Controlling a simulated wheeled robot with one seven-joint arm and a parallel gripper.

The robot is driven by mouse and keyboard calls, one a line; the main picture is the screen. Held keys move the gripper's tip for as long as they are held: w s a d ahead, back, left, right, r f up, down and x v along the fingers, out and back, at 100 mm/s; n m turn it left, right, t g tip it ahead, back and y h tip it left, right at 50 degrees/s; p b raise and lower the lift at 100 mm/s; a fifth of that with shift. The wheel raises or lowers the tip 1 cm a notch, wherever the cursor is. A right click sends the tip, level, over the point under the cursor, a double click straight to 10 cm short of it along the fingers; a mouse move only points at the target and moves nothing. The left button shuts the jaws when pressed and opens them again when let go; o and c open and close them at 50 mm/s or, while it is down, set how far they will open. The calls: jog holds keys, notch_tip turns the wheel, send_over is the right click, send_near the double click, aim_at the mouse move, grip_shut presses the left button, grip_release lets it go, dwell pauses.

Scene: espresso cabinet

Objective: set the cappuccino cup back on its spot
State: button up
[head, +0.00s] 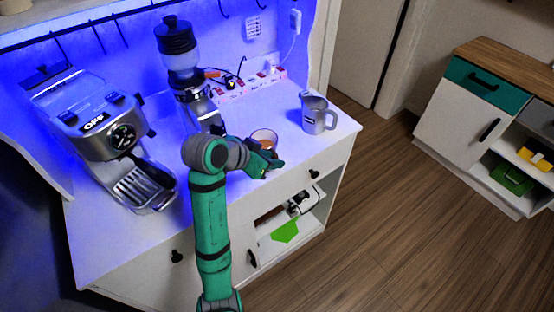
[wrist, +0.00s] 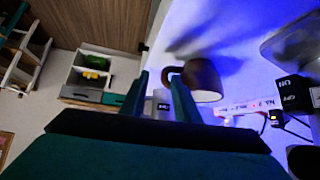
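A brown cup (head: 264,136) is on the white counter just behind my gripper (head: 273,167) in the head view; its lower part is hidden by my gripper. In the wrist view the cup (wrist: 203,80) is just beyond my fingertips, with its handle (wrist: 171,75) turned toward them. My gripper (wrist: 158,76) has its two fingers apart with a gap between them. The handle is close to the right fingertip; I cannot tell whether they touch. No marked spot for the cup can be made out.
A grey metal pitcher (head: 318,114) stands to the right on the counter (head: 119,240). A coffee grinder (head: 183,70) and an espresso machine (head: 108,135) stand left. A power strip (head: 252,84) lies at the back. The counter's front right edge is near my gripper.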

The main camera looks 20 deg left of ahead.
jog(key=v, duration=0.7)
jog(key=shift+s+r, duration=0.25)
jog(key=shift+a, duration=0.1)
jog(key=w+d+f+n+t, duration=0.3)
jog(key=d+f+n+t, duration=0.25)
jog(key=d+f, duration=0.85)
jog(key=s+d+f+n+y, duration=0.3)
jog(key=s+d+f+n, duration=0.15)
jog(key=s+f, duration=0.6)
jog(key=s+r+m+t, duration=0.1)
jog(key=s+r+m, duration=0.1)
jog(key=s, duration=1)
jog(key=s+r+m+t+y, duration=0.1)
jog(key=s+r+m, duration=0.1)
jog(key=s, duration=1.1)
jog(key=shift+d+r+m, duration=0.3)
jog(key=shift+d+r, duration=0.15)
jog(key=shift+r, duration=0.4)
